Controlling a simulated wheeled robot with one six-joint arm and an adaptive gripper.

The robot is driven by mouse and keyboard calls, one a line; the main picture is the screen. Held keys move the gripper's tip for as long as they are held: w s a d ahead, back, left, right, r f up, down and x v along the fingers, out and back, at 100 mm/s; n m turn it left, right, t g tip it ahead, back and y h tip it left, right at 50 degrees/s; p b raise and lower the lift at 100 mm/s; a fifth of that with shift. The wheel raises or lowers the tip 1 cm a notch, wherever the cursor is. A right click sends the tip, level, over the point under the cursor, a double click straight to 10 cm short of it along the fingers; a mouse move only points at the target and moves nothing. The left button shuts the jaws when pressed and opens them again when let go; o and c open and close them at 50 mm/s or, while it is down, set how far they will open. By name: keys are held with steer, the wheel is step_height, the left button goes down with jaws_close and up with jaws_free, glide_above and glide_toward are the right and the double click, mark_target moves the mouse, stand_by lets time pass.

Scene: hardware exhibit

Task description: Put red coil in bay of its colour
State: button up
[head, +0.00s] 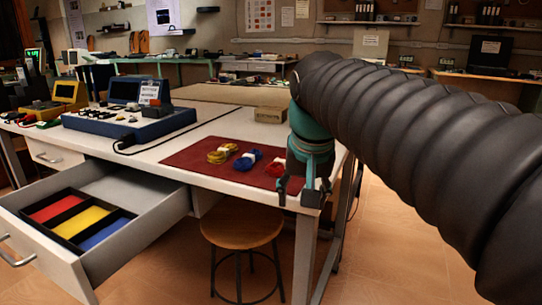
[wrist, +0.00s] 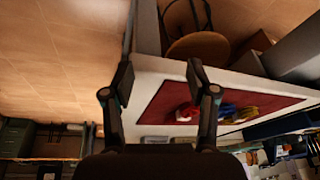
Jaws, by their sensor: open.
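The red coil (head: 275,168) lies on the dark red mat (head: 200,163), at the right end of a row with a blue coil (head: 246,162) and a yellow coil (head: 222,153). My gripper is open and empty, by the table's front right corner. The open drawer at left holds a black tray with a red bay (head: 56,208), a yellow bay (head: 80,222) and a blue bay (head: 105,234), all seen empty.
A round wooden stool (head: 241,226) stands under the table, right of the drawer (head: 168,197). A blue device (head: 125,118) and a yellow one (head: 62,98) stand on the table's left part. A small tan box (head: 270,115) is behind the mat. Floor is clear at right.

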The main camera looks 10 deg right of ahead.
steer(key=w+r+m+g+p, duration=0.1)
steer(key=w+r+m+p, duration=0.1)
steer(key=w+r, duration=0.6)
steer(key=m+g+p, duration=0.1)
steer(key=m+p, duration=0.1)
steer(key=m, duration=0.1)
glide_toward(280, 160)
steer(key=shift+h, duration=0.4)
steer(key=f+b, duration=0.1)
steer(key=f, duration=0.2)
steer(key=w+f+b, duration=0.1)
steer(key=f+b, duration=0.2)
steer(key=f, duration=0.2)
steer(key=shift+w+d+f+b, duration=0.1)
steer(key=shift+w+f+b, duration=0.2)
steer(key=shift+f, duration=0.1)
jaws_close()
